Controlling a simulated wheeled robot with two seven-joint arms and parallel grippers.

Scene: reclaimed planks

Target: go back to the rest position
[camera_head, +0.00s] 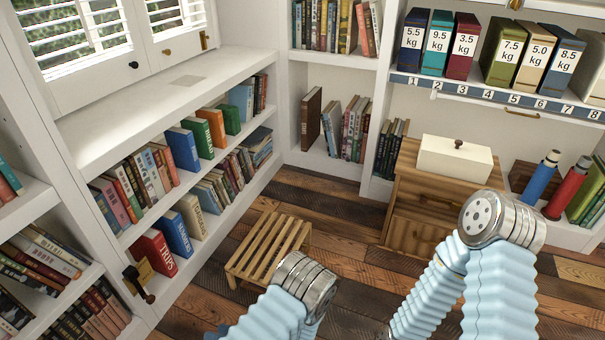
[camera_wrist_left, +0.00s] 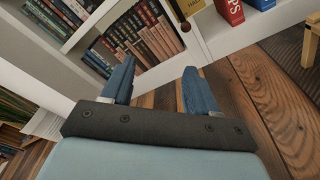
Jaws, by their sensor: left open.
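My left gripper (camera_wrist_left: 156,78) is open in the left wrist view, its two blue fingers apart with nothing between them. It points towards the lower bookshelf and hangs over the plank floor. In the head view my left arm shows at the bottom centre, and only a small blue part near the bottom edge looks like the left gripper (camera_head: 217,332). My right arm comes up at the lower right, bent at a silver joint. My right gripper does not show in either view.
A slatted wooden stool (camera_head: 268,247) stands on the floor near my left arm. A wooden cabinet (camera_head: 412,207) bears a cream box (camera_head: 454,160). White bookshelves line the left and back. A blue bottle (camera_head: 541,178) and a red bottle (camera_head: 567,188) stand at right. Some plank floor (camera_head: 335,213) is clear.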

